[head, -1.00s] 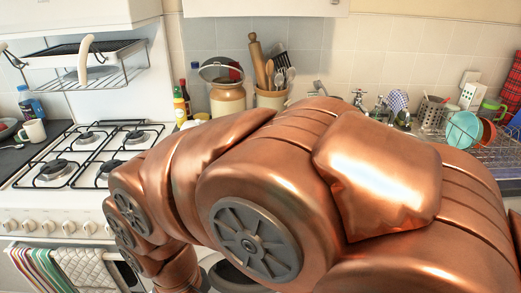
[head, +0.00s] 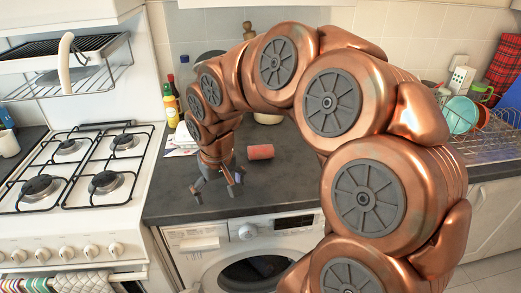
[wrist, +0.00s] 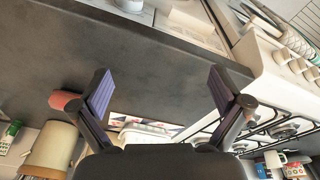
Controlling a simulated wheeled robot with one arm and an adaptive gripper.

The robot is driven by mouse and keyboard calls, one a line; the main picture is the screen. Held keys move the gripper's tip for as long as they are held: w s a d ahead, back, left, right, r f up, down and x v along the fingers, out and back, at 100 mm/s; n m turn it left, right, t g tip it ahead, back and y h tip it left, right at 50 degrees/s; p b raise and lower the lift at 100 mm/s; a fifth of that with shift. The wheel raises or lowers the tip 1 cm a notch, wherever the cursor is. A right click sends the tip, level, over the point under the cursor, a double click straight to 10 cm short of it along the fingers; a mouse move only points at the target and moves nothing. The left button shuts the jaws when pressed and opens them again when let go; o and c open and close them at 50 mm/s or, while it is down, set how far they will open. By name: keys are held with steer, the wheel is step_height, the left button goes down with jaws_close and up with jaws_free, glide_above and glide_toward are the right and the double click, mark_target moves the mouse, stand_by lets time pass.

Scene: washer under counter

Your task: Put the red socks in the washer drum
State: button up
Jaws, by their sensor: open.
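A rolled red bundle, which looks like the red socks (head: 260,152), lies on the dark counter (head: 290,190). In the wrist view the red socks (wrist: 63,100) show left of my gripper, partly behind a finger. My gripper (head: 215,190) points down over the counter, left of the socks and apart from them. In the wrist view my gripper (wrist: 160,85) is open, with nothing between its fingers. The white washer (head: 205,270) stands under the counter. Its dark round drum opening (head: 250,274) is partly hidden by my arm.
A white gas stove (head: 90,185) stands left of the counter. Bottles (head: 171,105) stand behind my gripper near the wall. A dish rack (head: 490,140) with bowls is at the right. The counter in front of the socks is clear.

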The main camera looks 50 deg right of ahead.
steer(key=w+d+m+t+p, duration=0.1)
steer(key=w+d+m, duration=0.1)
steer(key=w+d, duration=0.5)
steer(key=m+t+h+p, duration=0.1)
steer(key=m+h, duration=0.1)
steer(key=m, duration=0.1)
glide_above(261, 147)
steer(key=s+a, duration=0.2)
steer(key=s, duration=0.1)
steer(key=shift+w+d+f, duration=0.1)
steer(key=shift+w+d, duration=0.15)
steer(key=shift+w+p+x, duration=0.2)
steer(key=shift+p+x, duration=0.65)
steer(key=shift+x, duration=1)
steer(key=shift+w+p+x, duration=0.15)
steer(key=shift+p+x, duration=0.7)
steer(key=shift+x, duration=1)
steer(key=shift+c, duration=0.3)
steer(key=c, duration=0.9)
steer(key=shift+c, duration=0.2)
steer(key=shift+r, duration=0.2)
